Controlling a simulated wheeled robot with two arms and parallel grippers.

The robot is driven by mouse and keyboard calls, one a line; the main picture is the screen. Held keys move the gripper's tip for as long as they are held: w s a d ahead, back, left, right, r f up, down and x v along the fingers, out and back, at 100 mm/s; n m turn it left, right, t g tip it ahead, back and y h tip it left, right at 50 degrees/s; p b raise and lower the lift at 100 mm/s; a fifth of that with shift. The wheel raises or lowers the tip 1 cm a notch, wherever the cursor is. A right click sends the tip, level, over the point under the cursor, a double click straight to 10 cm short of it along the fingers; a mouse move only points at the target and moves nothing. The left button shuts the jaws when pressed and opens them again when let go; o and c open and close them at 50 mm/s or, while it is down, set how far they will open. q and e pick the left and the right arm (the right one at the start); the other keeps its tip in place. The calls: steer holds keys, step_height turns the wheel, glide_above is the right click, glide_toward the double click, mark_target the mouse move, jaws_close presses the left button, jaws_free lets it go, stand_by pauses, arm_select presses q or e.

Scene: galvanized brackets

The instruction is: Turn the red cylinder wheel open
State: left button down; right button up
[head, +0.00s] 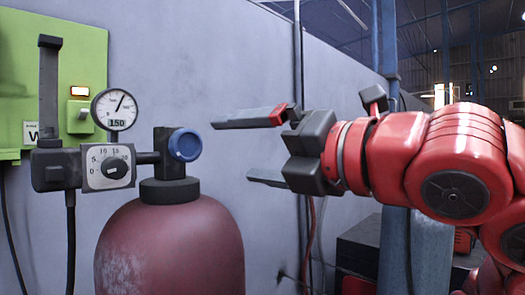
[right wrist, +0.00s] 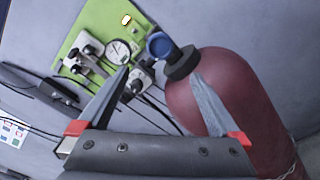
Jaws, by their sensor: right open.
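The red gas cylinder (head: 170,245) stands upright in front of the wall, with a dark valve neck on top. Its blue round hand wheel (head: 185,145) sits on the right side of the valve and faces me. My right gripper (head: 232,150) is to the right of the wheel, open and empty, with its fingers pointing left and a gap between them and the wheel. In the right wrist view the blue wheel (right wrist: 159,45) and the red cylinder (right wrist: 225,90) show beyond the spread fingers (right wrist: 160,72). My left gripper is not in view.
A round pressure gauge (head: 114,108) and a numbered dial (head: 110,166) sit left of the valve. A green wall panel (head: 75,60) with a switch is behind them. Hoses hang below.

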steer(key=shift+v, duration=1.2)
steer(key=shift+w, duration=0.1)
